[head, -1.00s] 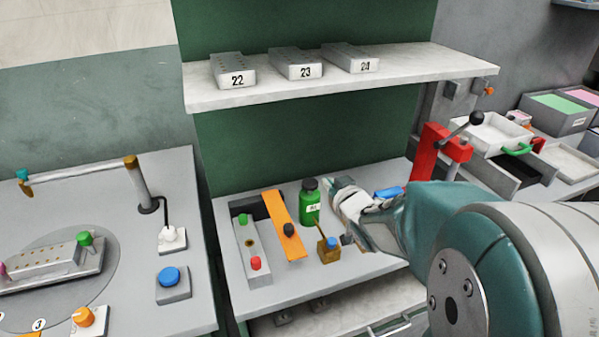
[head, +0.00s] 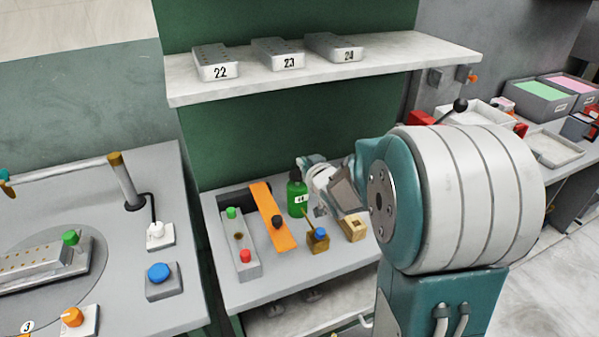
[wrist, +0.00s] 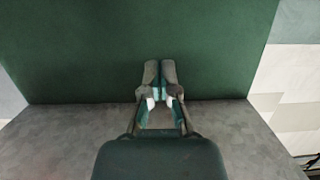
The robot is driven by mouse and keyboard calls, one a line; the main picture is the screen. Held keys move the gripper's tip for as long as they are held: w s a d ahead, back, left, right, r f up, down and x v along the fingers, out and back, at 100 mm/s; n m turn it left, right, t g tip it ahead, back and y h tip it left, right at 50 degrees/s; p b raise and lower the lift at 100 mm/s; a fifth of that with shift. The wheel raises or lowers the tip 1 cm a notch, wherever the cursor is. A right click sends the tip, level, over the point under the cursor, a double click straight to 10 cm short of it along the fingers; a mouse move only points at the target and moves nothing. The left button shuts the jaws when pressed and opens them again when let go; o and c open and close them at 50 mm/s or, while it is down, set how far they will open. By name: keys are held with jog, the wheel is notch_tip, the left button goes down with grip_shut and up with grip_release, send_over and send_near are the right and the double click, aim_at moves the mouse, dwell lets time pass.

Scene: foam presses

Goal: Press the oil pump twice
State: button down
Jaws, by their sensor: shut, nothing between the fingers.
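A green bottle (head: 297,198) with a dark top stands upright at the back of the middle bench. A small amber can (head: 318,239) with a blue knob and a thin spout stands in front of it; I take this for the oil pump, though no label confirms it. My gripper (head: 303,163) is beside and slightly above the green bottle's top, behind the amber can. Whether it touches the bottle cannot be told. In the wrist view my gripper (wrist: 160,68) is shut and empty against the green back panel, with neither bottle nor can visible.
An orange bar (head: 270,215) and a grey block (head: 238,245) with green and red knobs lie left of the can. A wooden block (head: 353,227) sits right of it. A shelf (head: 330,74) with numbered blocks hangs above. The left bench holds a blue button (head: 159,273).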

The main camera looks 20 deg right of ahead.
aim_at(300, 180)
jog(key=x, duration=0.3)
jog(key=shift+s+f, duration=0.1)
jog(key=shift+f, duration=0.2)
notch_tip(300, 180, down, 2)
jog(key=shift+s+f, duration=0.1)
jog(key=shift+f, duration=0.55)
jog(key=shift+f, duration=1.15)
